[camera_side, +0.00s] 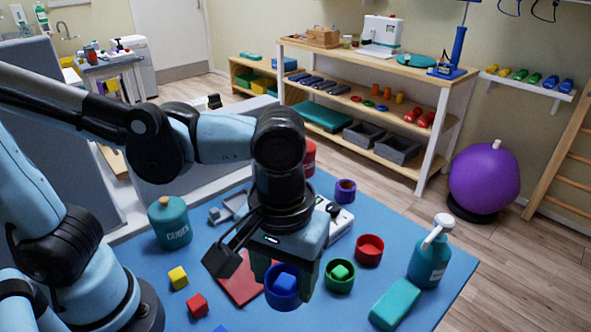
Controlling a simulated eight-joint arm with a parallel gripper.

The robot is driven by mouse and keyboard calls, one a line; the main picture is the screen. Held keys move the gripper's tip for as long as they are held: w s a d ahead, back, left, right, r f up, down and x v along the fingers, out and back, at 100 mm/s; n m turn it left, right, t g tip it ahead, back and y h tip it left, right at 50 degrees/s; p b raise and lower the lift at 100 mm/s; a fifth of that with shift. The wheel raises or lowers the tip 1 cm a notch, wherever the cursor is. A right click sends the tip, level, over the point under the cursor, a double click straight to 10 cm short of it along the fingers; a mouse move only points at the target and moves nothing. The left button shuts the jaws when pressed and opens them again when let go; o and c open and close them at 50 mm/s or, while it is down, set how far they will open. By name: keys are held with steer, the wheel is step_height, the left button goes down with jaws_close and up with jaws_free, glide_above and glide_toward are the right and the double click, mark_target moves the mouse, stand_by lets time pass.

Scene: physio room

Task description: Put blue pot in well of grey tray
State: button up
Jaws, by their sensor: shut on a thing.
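The blue pot (283,300) is between the two fingers of my gripper (285,283), which is shut on it. A blue cube (285,280) sits inside the pot. The pot looks upright; I cannot tell how far it is above the blue mat. A light grey piece that looks like the grey tray (222,214) lies on the mat behind and left of my gripper. My arm hides part of it, and its well cannot be made out clearly.
On the blue mat (445,268) stand a green pot (339,284) with a green cube, a red pot (369,250), a purple pot (345,191), a teal jar (169,225) and a pump bottle (429,260). A red flat piece (238,288) and loose cubes lie left of my gripper.

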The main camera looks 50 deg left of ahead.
steer(key=w+a+n, duration=0.7)
steer(key=a, duration=0.2)
steer(key=n, duration=0.6)
glide_toward(232, 207)
steer(key=shift+w+d+f, duration=0.25)
steer(key=shift+w+d, duration=0.05)
steer(key=shift+w, duration=0.2)
steer(key=shift+w+d+f, duration=0.2)
steer(key=shift+w+d, duration=0.05)
steer(key=shift+w, duration=0.25)
steer(key=shift+a+f, duration=0.1)
steer(key=shift+f, duration=2)
steer(key=shift+f, duration=0.1)
steer(key=o, duration=1.1)
